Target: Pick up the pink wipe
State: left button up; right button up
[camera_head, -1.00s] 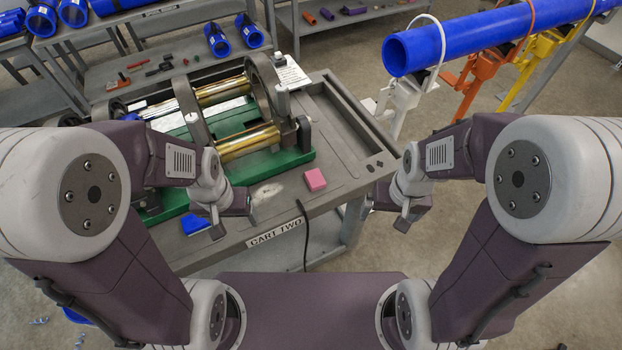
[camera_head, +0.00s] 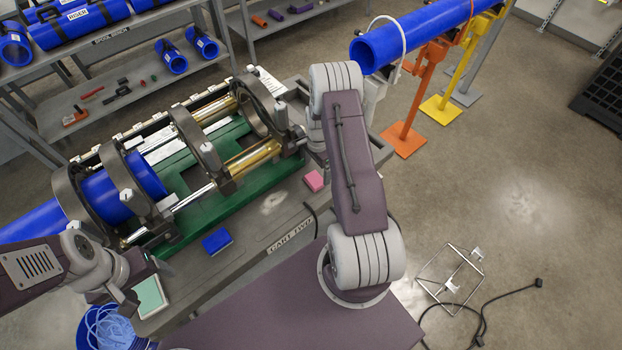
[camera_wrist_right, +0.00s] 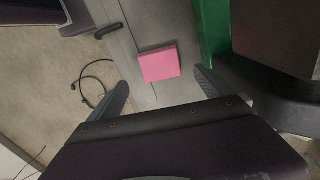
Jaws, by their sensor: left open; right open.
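The pink wipe (camera_head: 314,181) is a small block-like pad lying on the grey cart top near its front edge. It also shows in the right wrist view (camera_wrist_right: 159,63), flat on the cart. My right gripper (camera_wrist_right: 160,88) is open and empty, its two fingers spread on either side below the wipe in that view, with the wipe apart from them. In the head view my right arm hides this gripper. My left gripper (camera_head: 128,300) is at the lower left, near the cart's front left corner, far from the pink wipe.
A blue wipe (camera_head: 217,242) and a pale green pad (camera_head: 150,296) lie along the cart's front. The fusion machine's green base (camera_head: 205,185) and clamp rings stand behind. A blue bucket (camera_head: 105,328) is at lower left. A wire frame (camera_head: 452,270) and cable lie on the floor.

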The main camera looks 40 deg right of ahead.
aim_at(316, 178)
jog(key=shift+w+a+f, duration=0.1)
jog(key=shift+a+f, duration=0.2)
jog(key=f, duration=0.1)
jog(key=f+p, duration=0.1)
jog(key=f, duration=0.1)
jog(key=f+p, duration=0.1)
jog(key=shift+d+f, duration=0.25)
jog(key=shift+f, duration=0.1)
jog(key=shift+a+f, duration=0.1)
jog(key=shift+f, duration=0.1)
jog(key=c, duration=0.5)
pick_arm(q)
notch_tip(316, 178, up, 2)
jog(key=shift+a+r, duration=0.1)
jog(key=shift+r, duration=0.05)
pick_arm(e)
jog(key=c, duration=0.9)
